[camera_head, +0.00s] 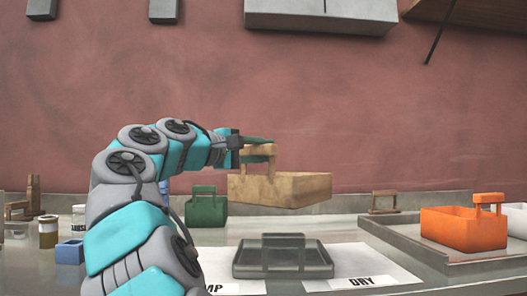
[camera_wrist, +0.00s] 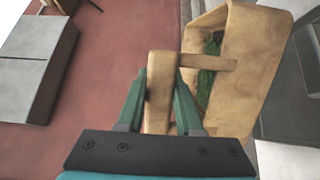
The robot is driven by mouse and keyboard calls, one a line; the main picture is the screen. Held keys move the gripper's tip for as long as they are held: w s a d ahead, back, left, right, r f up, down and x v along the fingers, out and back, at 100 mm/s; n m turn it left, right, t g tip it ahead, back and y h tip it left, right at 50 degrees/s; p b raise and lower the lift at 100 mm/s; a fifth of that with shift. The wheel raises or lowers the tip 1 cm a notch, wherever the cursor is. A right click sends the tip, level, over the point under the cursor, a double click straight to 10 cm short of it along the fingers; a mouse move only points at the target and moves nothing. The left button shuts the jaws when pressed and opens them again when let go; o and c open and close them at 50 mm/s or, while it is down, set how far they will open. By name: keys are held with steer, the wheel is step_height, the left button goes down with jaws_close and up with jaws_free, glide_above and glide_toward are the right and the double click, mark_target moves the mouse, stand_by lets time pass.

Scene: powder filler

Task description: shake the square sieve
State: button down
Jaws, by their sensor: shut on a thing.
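The square sieve (camera_head: 280,189) is a light wooden box with an upright handle. It hangs in the air above the grey tray (camera_head: 284,265), apart from it and roughly level. My gripper (camera_head: 258,147) is shut on the sieve's handle. In the wrist view my gripper (camera_wrist: 160,80) has its green fingers on both sides of the wooden handle, and the sieve (camera_wrist: 245,75) reaches up to the right. Something dark green shows inside the sieve (camera_wrist: 208,70). I cannot tell how much there is.
The grey tray stands on a white mat (camera_head: 345,262) marked "DRY" at right. A green handled box (camera_head: 206,208) stands behind left. An orange handled box (camera_head: 463,228) sits on a raised tray (camera_head: 395,236) at right.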

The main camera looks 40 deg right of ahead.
steer(key=shift+a+r+p, duration=0.15)
steer(key=shift+a+p, duration=0.15)
steer(key=shift+a, duration=0.25)
steer(key=shift+a+r+p, duration=0.15)
steer(key=shift+a+p, duration=0.15)
steer(key=shift+a, duration=0.25)
steer(key=shift+a+f, duration=0.1)
steer(key=shift+a, duration=0.25)
steer(key=d+p, duration=0.1)
steer(key=d, duration=0.2)
steer(key=shift+f, duration=0.1)
steer(key=shift+a, duration=1.45)
steer(key=shift+d, duration=1.5)
steer(key=shift+a, duration=0.1)
